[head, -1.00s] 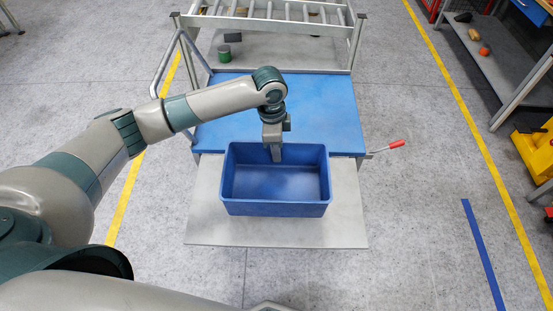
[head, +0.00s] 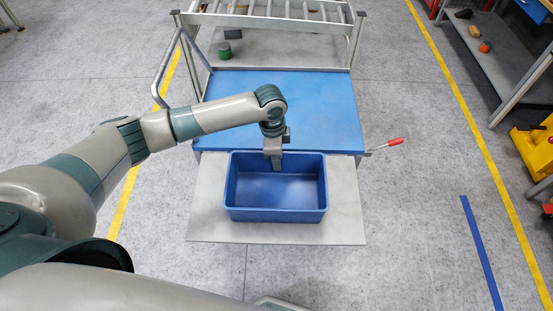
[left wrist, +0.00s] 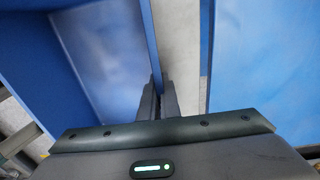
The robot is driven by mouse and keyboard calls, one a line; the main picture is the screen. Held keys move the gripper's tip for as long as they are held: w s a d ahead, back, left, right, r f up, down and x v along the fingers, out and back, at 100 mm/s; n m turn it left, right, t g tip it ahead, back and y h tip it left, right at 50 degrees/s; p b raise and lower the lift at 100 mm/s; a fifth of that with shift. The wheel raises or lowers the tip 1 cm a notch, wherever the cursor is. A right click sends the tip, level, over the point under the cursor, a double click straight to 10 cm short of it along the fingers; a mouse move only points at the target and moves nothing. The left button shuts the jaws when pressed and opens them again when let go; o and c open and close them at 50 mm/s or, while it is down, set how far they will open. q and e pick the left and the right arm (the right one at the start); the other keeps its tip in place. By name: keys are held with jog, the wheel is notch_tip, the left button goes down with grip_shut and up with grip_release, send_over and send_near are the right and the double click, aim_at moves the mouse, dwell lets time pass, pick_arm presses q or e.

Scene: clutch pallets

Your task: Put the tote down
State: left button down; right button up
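The blue tote (head: 276,214) is empty and level over the grey plate (head: 340,210) in front of the blue deck (head: 320,110). It sits at or just above the plate; I cannot tell whether its base touches. My left gripper (head: 276,163) reaches down onto the middle of the tote's far wall. In the left wrist view, the two fingers (left wrist: 160,98) are closed around the tote wall (left wrist: 150,45), one on each side. A grey strip of plate (left wrist: 180,45) shows between that wall and the blue deck edge (left wrist: 240,60). My right gripper is out of view.
A roller rack (head: 270,18) stands behind the deck, with a green cylinder (head: 224,50) below it. A red-tipped lever (head: 393,142) sticks out at the right. Bare plate lies on both sides of the tote.

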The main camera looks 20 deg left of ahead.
pick_arm(q)
jog(key=shift+f, duration=0.1)
jog(key=c, duration=2)
grip_release()
notch_tip(320, 180, up, 12)
jog(key=b, duration=0.3)
jog(key=shift+a, duration=0.45)
jog(key=shift+w, duration=0.1)
